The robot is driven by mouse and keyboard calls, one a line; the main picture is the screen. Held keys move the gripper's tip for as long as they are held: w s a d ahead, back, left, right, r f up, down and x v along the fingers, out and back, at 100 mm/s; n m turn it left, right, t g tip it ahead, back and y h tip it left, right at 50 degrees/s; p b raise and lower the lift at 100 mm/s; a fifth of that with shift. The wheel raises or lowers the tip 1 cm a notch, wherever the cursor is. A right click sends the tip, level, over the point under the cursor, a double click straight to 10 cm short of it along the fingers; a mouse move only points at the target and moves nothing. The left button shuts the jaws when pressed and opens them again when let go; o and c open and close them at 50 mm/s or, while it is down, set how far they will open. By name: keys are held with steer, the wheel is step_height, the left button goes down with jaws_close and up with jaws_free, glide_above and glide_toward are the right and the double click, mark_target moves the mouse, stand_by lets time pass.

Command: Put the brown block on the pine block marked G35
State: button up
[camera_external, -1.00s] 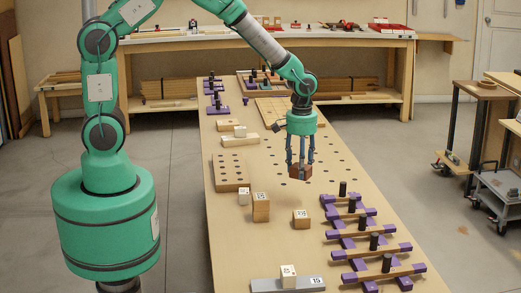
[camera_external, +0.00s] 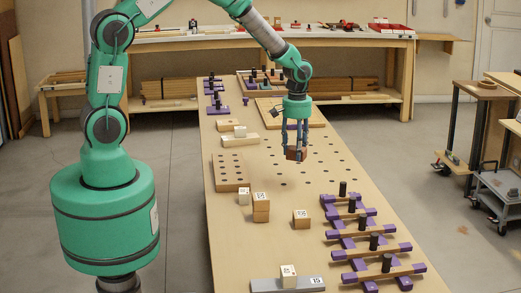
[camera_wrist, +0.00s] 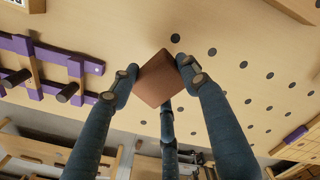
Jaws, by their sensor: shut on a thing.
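The brown block (camera_external: 296,154) is a dark reddish-brown cube. My gripper (camera_external: 297,150) is shut on it and holds it above the middle of the bench. In the wrist view the brown block (camera_wrist: 157,79) sits between the fingertips, turned corner-on. Several pine blocks with white labels stand nearer the camera: a tall one or stack (camera_external: 261,207), a low one (camera_external: 301,219), and a pale one (camera_external: 289,277) at the front. The labels are too small to tell surely which reads G35. My gripper is beyond them all and touches none.
Purple racks with wooden bars and black pegs (camera_external: 372,245) line the right front edge. A drilled wooden block (camera_external: 230,173) and small pale blocks (camera_external: 240,132) lie along the left. The bench middle, with rows of holes, is clear.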

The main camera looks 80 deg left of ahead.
steer(key=s+a+n+p, duration=0.2)
steer(key=s+a, duration=0.2)
steer(key=a, duration=1)
steer(key=s+a+n+p, duration=0.15)
steer(key=s+a, duration=0.25)
steer(key=a, duration=1.1)
steer(key=s+a+f+n+p, duration=0.1)
steer(key=s+a+p, duration=0.1)
steer(key=s+a, duration=0.7)
steer(key=s+a+f+n+p, duration=0.1)
steer(key=s+a+p, duration=0.1)
steer(key=s+a, duration=0.8)
steer(key=a, duration=0.2)
steer(key=shift+a+f, duration=0.3)
steer(key=shift+a, duration=0.05)
steer(key=shift+w+a, duration=0.1)
glide_above(227, 122)
steer(key=shift+a+f, duration=0.1)
steer(key=shift+f, duration=0.6)
steer(key=shift+f, duration=0.1)
steer(key=shift+f, duration=1.7)
